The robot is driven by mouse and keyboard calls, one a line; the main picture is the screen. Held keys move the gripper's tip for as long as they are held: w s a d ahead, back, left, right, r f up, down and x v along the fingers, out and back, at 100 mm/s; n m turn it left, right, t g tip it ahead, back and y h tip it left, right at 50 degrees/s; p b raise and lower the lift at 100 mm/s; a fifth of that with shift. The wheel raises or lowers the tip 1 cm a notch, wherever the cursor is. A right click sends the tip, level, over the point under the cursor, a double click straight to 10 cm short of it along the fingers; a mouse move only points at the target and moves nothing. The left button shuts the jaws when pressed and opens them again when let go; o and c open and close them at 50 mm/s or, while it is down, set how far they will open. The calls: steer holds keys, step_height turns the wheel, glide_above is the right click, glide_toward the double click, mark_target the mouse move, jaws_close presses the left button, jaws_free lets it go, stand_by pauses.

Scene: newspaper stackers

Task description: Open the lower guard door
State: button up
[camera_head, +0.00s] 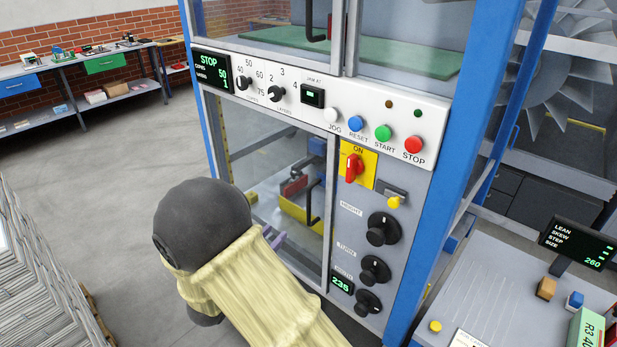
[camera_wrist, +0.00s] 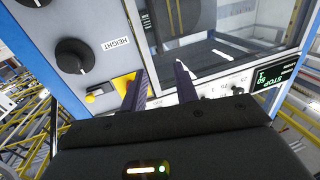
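The lower guard door (camera_head: 243,140) is a clear panel in a grey frame, below the machine's control strip. It looks shut. A black upright handle (camera_head: 308,207) is on its right side. The door's pane also fills the upper right of the wrist view (camera_wrist: 225,45). My arm covers the door's lower left part in the head view. My gripper shows only as a small purple piece (camera_head: 276,238) there, left of and below the handle. In the wrist view its two dark fingers (camera_wrist: 160,84) are apart, with nothing seen held between them.
The control strip (camera_head: 320,115) has knobs and coloured buttons above the door. A red switch on a yellow plate (camera_head: 357,167) and black dials (camera_head: 381,229) are to its right. A paper stack (camera_head: 38,275) stands at left. Floor behind it is clear.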

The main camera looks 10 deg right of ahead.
mark_target(308, 197)
steer(key=shift+s+r, duration=0.2)
steer(key=shift+r, duration=0.1)
steer(key=p+x, duration=0.5)
steer(key=x, duration=1.2)
steer(key=shift+w+d+r, duration=0.1)
steer(key=shift+w+d, duration=0.05)
steer(key=shift+d, duration=0.05)
jaws_close()
